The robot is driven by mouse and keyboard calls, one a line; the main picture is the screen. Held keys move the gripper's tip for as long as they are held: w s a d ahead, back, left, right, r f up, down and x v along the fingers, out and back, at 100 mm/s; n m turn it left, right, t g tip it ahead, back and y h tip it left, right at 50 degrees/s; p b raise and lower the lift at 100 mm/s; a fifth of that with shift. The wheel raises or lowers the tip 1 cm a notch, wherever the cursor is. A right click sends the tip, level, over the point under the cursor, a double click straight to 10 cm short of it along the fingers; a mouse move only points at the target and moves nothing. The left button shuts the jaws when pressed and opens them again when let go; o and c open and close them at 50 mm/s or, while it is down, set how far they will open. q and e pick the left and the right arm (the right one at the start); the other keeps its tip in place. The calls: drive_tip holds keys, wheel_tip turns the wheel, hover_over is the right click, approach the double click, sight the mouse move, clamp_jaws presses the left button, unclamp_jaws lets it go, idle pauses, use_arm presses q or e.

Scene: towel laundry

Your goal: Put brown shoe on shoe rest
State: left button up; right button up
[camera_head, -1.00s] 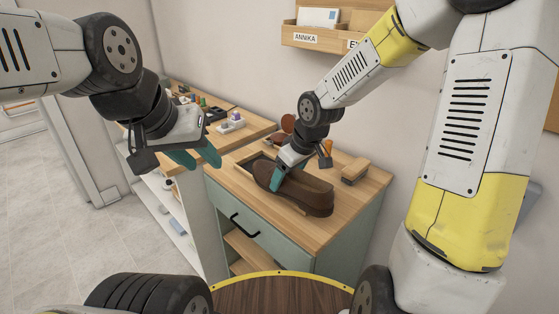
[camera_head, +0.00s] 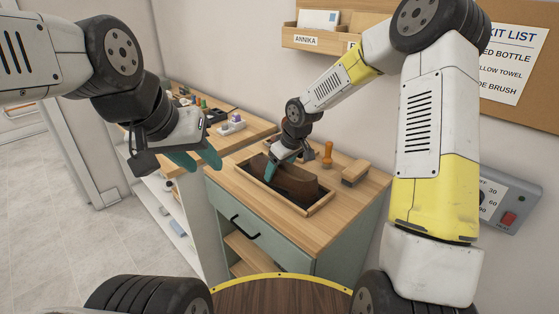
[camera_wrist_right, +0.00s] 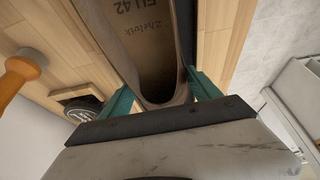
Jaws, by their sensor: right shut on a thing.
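The brown shoe (camera_head: 292,182) is at the shoe rest, a shallow wooden tray (camera_head: 318,211) on top of the green-grey cabinet. It appears within the tray's rim; I cannot tell whether it touches the bottom. My right gripper (camera_head: 280,160) is shut on the shoe's left end. In the right wrist view the teal fingers (camera_wrist_right: 163,92) stand on both sides of the shoe's end, and its printed inside (camera_wrist_right: 125,40) shows. My left gripper (camera_head: 195,159) is open and empty, in the air left of the cabinet.
An orange-handled tool (camera_head: 327,154) and a wooden brush (camera_head: 355,172) lie behind the tray. A side shelf (camera_head: 246,134) with small items is to the left. A wall organizer (camera_head: 318,51) hangs above.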

drive_tip(key=o, duration=2)
drive_tip(key=shift+r, duration=0.15)
drive_tip(key=v, duration=1.2)
drive_tip(key=shift+s+d+r+m+t+h, duration=0.15)
drive_tip(key=shift+s+d+r+m+t, duration=0.35)
drive_tip(key=shift+s+d+r+m, duration=2.5)
drive_tip(key=shift+s+d+r+n+t+h, duration=0.15)
drive_tip(key=shift+s+d+r+t, duration=0.5)
drive_tip(key=shift+s, duration=5)
drive_tip(key=shift+s+d+r+m+t+h, duration=0.1)
drive_tip(key=shift+s+d+r+m+t, duration=0.25)
drive_tip(key=shift+s+d+r+m, duration=2.65)
drive_tip(key=s+a+f+n, duration=0.2)
drive_tip(key=n, duration=0.1)
drive_tip(key=shift+s+a+f, duration=0.1)
drive_tip(key=shift+s+f, duration=0.2)
